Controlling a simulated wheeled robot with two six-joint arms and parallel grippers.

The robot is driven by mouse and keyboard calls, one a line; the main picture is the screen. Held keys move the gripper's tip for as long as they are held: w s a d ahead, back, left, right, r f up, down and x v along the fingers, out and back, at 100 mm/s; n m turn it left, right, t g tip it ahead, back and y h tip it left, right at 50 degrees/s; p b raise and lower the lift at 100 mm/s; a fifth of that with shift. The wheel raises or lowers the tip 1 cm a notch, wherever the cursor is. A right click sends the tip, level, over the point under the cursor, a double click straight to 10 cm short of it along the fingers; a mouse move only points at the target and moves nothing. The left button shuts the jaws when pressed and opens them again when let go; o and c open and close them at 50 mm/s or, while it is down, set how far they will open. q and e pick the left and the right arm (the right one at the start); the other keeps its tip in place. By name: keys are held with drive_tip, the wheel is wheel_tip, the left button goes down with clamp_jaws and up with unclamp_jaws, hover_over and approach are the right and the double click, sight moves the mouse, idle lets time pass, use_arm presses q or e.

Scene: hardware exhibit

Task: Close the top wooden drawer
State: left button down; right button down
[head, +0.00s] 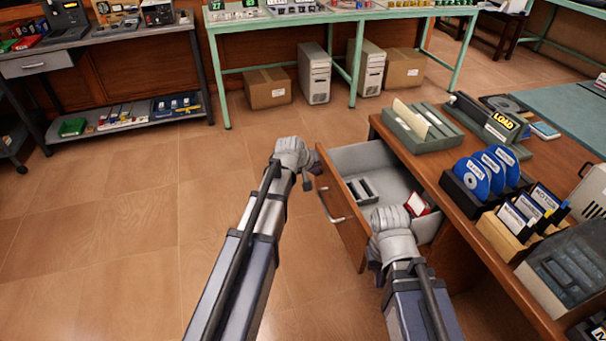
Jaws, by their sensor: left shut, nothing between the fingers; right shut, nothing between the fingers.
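The top wooden drawer (341,215) is pulled out from the wooden desk (462,203) on the right. Its brown front faces left and carries a metal handle (328,207). Inside the grey drawer lie a small dark divided tray (362,190) and a red and white item (417,204). My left gripper (309,180) is shut and empty, close to the far end of the drawer front; I cannot tell whether it touches. My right gripper (376,272) is shut and empty near the drawer's near end, hiding part of it.
The desk top holds a grey file tray (422,128), blue discs (487,172) in a rack and several boxes. A green-framed table (330,14) with computer towers (315,76) and cardboard boxes (267,88) beneath stands at the back. The floor (130,220) on the left is clear.

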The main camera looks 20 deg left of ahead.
use_arm(q)
drive_tip(key=w+d, duration=0.6)
drive_tip(key=d, duration=0.4)
drive_tip(key=w+d, duration=0.7)
drive_tip(key=d, duration=0.2)
drive_tip(key=shift+w+d, duration=0.15)
drive_tip(key=shift+d, duration=0.2)
drive_tip(key=shift+d+r, duration=0.1)
